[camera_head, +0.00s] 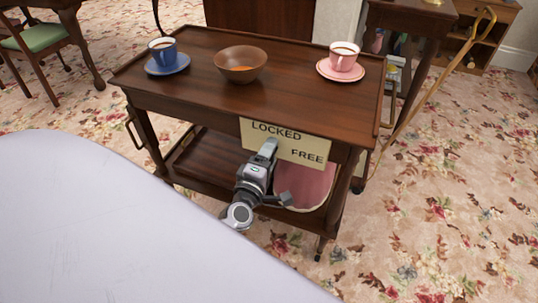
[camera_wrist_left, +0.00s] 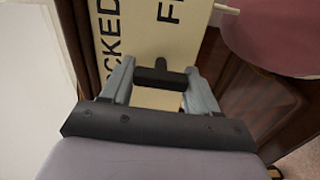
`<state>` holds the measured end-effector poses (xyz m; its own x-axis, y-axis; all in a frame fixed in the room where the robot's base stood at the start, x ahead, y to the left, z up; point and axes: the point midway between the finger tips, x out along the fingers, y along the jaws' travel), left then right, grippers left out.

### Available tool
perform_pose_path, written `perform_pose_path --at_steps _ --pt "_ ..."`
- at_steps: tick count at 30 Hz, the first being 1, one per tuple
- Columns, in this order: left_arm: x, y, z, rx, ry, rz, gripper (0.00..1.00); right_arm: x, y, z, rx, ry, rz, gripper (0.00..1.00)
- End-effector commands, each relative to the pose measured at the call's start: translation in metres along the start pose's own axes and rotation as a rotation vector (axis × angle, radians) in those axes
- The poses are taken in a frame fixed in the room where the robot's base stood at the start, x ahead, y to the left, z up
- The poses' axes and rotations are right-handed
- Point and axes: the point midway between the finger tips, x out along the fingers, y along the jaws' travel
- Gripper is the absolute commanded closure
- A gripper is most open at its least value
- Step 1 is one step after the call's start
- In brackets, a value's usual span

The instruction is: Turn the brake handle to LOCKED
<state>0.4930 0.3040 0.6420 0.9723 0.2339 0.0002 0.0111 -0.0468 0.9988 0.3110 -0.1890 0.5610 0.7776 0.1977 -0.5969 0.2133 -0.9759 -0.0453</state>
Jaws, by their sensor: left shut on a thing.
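The brake sign (camera_head: 307,148), a cream plate reading LOCKED at left and FREE at right, is on the front of the wooden trolley (camera_head: 200,108). My left gripper (camera_head: 268,148) is at the lower edge of this plate, below and between the two words. In the left wrist view the black brake handle (camera_wrist_left: 160,77) lies across between the fingers of my left gripper, which is shut on it. The plate (camera_wrist_left: 135,25) shows behind it, turned on its side. In the head view the gripper hides the handle. My right gripper is not in view.
On the trolley top stand a blue cup (camera_head: 162,50) on a saucer, a brown bowl (camera_head: 240,64) and a pink cup (camera_head: 343,56) on a saucer. A pink rounded thing (camera_head: 307,184) is below the plate. A walking stick (camera_head: 437,90) leans at the right.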

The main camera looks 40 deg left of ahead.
Motion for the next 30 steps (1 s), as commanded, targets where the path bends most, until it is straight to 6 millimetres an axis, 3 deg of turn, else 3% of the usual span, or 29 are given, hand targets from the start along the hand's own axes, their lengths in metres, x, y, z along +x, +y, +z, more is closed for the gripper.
perform_pose_path --at_steps 14,15,17,26,30 --pt "-0.001 -0.001 0.001 -0.014 -0.003 -0.004 0.70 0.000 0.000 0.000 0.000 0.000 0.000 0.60" --pt "-0.001 -0.001 0.001 -0.014 -0.003 -0.004 0.33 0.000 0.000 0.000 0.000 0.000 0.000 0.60" --pt "-0.001 -0.001 0.001 -0.014 -0.003 -0.003 0.19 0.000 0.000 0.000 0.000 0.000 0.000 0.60" --pt "-0.002 -0.001 0.000 -0.013 -0.001 -0.002 0.19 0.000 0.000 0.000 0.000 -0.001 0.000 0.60" --pt "-0.012 -0.001 0.000 -0.013 -0.001 -0.003 0.19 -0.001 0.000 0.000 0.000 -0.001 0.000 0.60"
